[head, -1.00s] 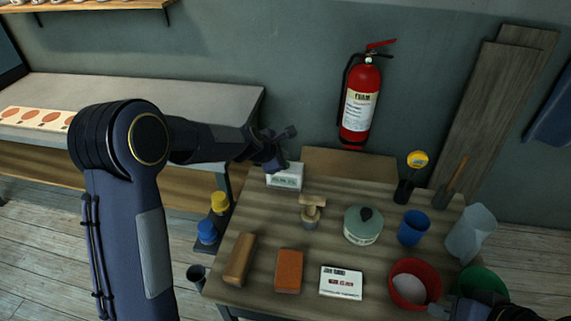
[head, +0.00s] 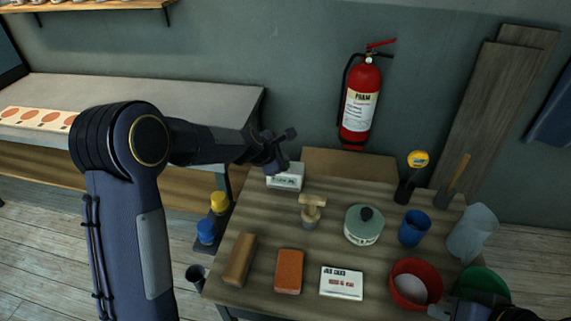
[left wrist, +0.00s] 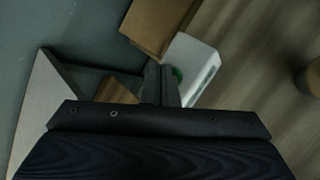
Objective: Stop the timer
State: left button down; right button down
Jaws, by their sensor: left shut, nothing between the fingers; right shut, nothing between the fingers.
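The timer (head: 287,182) is a small white box at the back left corner of the table, with a pale display on its front face. My left gripper (head: 274,168) is shut and empty at the timer's back left top edge. In the left wrist view the timer (left wrist: 203,72) lies just beyond and right of the shut fingers (left wrist: 161,78). A green button (left wrist: 178,74) on it shows beside the fingertips and is partly hidden by them. I cannot tell whether the fingers touch it. My right gripper (head: 440,309) is shut and empty at the lower right, near the red bowl.
The table (head: 330,245) holds a wooden stamp-like tool (head: 311,208), a lidded green pot (head: 363,226), a blue cup (head: 413,229), a red bowl (head: 414,284), an orange block (head: 289,271), a brown block (head: 240,260) and a white labelled box (head: 341,283). A fire extinguisher (head: 361,104) hangs behind.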

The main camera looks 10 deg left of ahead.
pick_arm(q)
jog(key=shift+f+b, duration=0.35)
jog(key=shift+f, duration=0.15)
jog(key=shift+r, duration=0.1)
dwell(0.5)
jog(key=shift+r+p, duration=0.8)
jog(key=shift+p, duration=0.1)
notch_tip(320, 180, up, 5)
jog(key=p, duration=0.5)
jog(key=shift+r, duration=0.1)
dwell(0.3)
